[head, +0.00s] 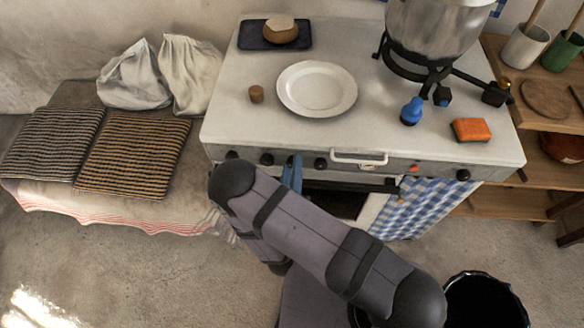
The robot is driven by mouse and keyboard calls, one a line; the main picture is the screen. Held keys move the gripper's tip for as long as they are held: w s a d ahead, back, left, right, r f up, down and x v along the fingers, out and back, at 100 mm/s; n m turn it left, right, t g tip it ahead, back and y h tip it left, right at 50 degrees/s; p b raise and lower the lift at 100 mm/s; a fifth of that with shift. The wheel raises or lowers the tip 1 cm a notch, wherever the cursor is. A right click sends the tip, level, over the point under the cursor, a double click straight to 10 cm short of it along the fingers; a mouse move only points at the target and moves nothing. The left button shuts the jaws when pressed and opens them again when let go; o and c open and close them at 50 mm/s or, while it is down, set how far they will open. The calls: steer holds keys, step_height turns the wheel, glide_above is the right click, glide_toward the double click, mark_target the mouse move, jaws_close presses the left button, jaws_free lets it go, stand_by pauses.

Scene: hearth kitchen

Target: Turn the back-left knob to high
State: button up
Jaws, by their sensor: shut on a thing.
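The white stove (220,125) has a row of dark knobs along its front panel. A knob (232,155) is at the far left, another knob (267,159) is beside it, and a third knob (320,163) is further right. My gripper (292,168) is at the panel between the second and third of these, its blue fingers shut on a knob that they mostly hide. My arm comes in from the lower right. I cannot tell which burner the held knob serves, or its setting. Another knob (463,174) is at the right end.
On the stove top are a white plate (317,88), a cork (256,94), a blue bottle-like piece (411,111), an orange sponge (471,130) and a large pot (435,30). A white handle (359,158) and dark bar (350,185) stick out in front.

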steer(key=o, duration=1.1)
steer(key=shift+c, duration=0.2)
steer(key=shift+s, duration=0.15)
steer(key=s+b, duration=0.2)
steer(key=s, duration=0.5)
